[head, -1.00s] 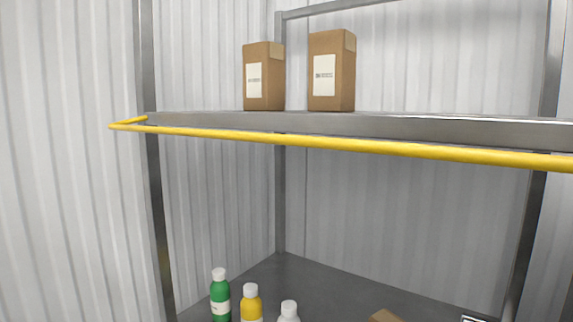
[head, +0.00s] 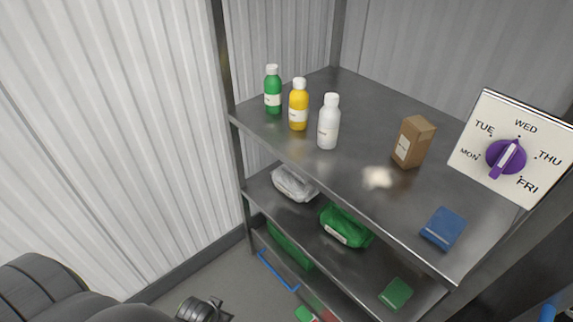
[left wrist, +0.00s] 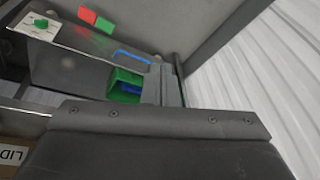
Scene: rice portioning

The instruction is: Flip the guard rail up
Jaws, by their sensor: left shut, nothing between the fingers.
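The yellow guard rail is not in either current view; the head view now looks down below it. My left gripper (left wrist: 160,122) fills the bottom of the left wrist view as a dark, broad block with screws, shut with nothing held. My left arm also shows dark at the lower left of the head view, away from the shelves. My right gripper is not in view.
A metal shelf (head: 345,180) holds green (head: 273,92), yellow (head: 298,105) and white (head: 328,122) bottles, a brown carton (head: 414,142) and a blue packet (head: 443,228). A weekday dial panel (head: 490,150) stands at right. Corrugated wall (head: 100,120) is at left.

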